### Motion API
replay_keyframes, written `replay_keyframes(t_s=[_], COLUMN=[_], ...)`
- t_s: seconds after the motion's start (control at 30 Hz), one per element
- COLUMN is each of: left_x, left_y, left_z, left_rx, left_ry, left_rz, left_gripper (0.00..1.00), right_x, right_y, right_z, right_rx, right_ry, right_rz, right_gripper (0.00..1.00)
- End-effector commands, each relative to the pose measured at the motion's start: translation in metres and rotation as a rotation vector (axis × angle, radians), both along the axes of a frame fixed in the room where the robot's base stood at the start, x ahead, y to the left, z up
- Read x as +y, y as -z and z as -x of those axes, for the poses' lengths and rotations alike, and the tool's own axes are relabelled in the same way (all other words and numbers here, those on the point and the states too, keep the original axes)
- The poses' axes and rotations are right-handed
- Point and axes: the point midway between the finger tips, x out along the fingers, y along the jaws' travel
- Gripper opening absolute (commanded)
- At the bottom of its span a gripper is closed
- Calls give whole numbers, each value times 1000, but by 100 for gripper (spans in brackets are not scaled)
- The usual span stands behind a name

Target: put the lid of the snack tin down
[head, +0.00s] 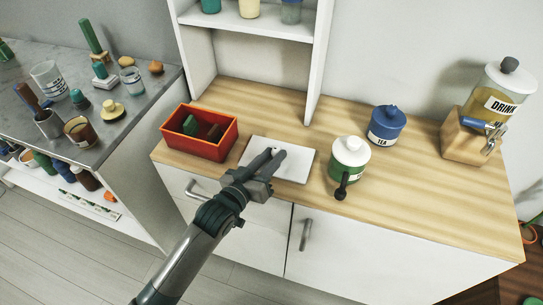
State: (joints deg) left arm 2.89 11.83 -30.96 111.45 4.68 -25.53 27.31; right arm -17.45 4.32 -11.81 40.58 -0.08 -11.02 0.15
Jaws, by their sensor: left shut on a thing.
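A red open rectangular tin (207,153), which I take to be the snack tin, stands on the wooden counter with green and brown items inside. A flat white rectangular panel (298,166), apparently its lid, is just right of the tin. My left gripper (271,155) is over the panel's middle and shut on it; the fingers hide the gripped part. The panel looks level, at or close to the counter top; I cannot tell whether it touches. My right gripper is not in view.
Right of the panel stands a green jar (347,167) with a white lid and a dark handle in front. A blue tea jar (387,127) and a drink dispenser (497,95) are further right. The counter's right front (430,205) is clear. A shelf unit (318,60) rises behind.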

Motion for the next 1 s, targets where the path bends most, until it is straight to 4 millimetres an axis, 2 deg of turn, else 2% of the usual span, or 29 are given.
replay_keyframes(t_s=[0.4,0.43,0.5,0.87,1.0], left_x=[0,0,0,0,7], left_y=[4,3,3,0,0], left_z=[0,0,0,1,10], left_rx=[-1,-1,-1,0,-1], left_ry=[0,0,0,0,0], left_rz=[0,0,0,-1,-1], left_gripper=[0,34,46,46,46], right_x=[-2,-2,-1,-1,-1], right_y=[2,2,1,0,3], right_z=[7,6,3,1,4], right_rx=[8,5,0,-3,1], right_ry=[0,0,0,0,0], right_rz=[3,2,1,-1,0], right_gripper=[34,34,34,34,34])
